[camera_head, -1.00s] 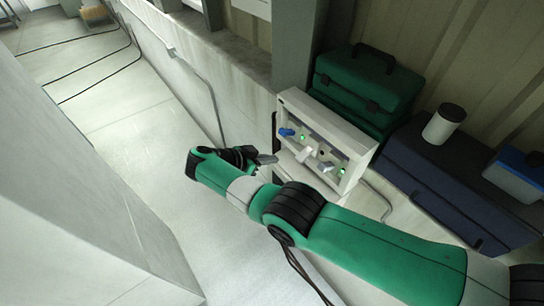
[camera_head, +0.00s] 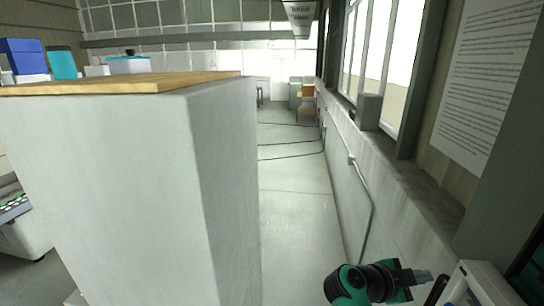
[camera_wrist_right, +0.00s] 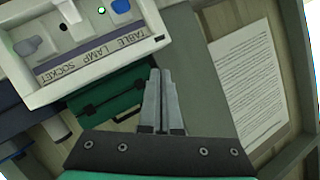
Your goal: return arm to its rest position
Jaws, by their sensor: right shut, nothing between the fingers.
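My right gripper (camera_head: 422,276) is at the bottom right of the head view, on a green and black wrist. It also shows in the right wrist view (camera_wrist_right: 161,78), where its two grey fingers lie together with nothing between them. In the head view it is just left of a white-framed panel box (camera_head: 480,286), apart from it as far as I can tell. In the right wrist view the panel box (camera_wrist_right: 130,52) is upside down, labelled TABLE LAMP SOCKET, with a blue knob and a green light. My left gripper is in neither view.
A green case (camera_wrist_right: 115,97) lies beyond the fingers. A printed sheet (camera_head: 487,80) hangs on the wall by the window. A tall pale block with a wooden top (camera_head: 140,82) stands at the left. The floor aisle (camera_head: 300,215) between block and wall is clear apart from cables farther back.

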